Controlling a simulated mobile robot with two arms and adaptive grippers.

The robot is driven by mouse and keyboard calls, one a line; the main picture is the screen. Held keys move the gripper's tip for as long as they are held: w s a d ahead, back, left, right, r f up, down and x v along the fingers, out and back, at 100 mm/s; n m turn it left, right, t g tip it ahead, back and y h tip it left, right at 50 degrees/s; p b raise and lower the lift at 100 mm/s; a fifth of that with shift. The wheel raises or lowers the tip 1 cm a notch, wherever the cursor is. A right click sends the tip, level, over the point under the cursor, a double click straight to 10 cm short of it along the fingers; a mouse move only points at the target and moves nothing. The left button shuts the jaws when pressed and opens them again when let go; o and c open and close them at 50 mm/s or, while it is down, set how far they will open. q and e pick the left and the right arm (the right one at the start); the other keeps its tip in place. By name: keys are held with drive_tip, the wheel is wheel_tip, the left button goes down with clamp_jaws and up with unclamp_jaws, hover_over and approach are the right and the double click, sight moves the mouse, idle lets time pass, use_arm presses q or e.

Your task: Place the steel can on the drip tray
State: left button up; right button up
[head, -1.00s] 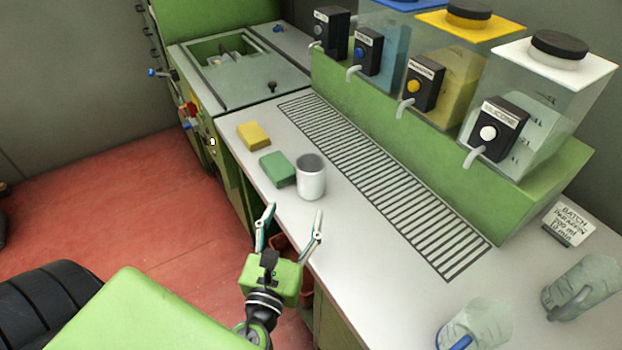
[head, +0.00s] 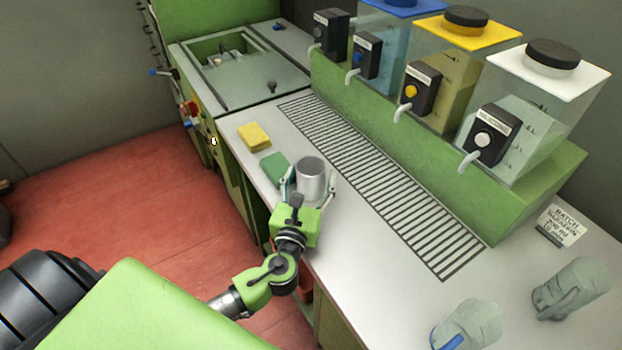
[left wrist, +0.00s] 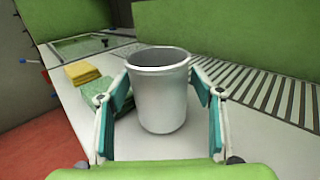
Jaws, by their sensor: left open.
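The steel can (head: 311,178) stands upright on the white counter, left of the drip tray. In the left wrist view the can (left wrist: 160,95) fills the middle. My left gripper (head: 310,188) is open, with one finger on each side of the can; gaps show between the fingers and the can in the left wrist view (left wrist: 160,100). The drip tray (head: 375,185) is a long slotted grating set in the counter before the dispensers, and it is bare. It also shows at the right of the left wrist view (left wrist: 265,90). My right gripper is out of view.
Dispensers with taps (head: 487,140) line the tray's far side. Two beakers (head: 568,288) and a batch card (head: 562,225) are at the right.

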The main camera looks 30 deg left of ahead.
use_arm(q)
drive_tip(key=c, duration=1.3)
drive_tip(key=shift+r, duration=0.1)
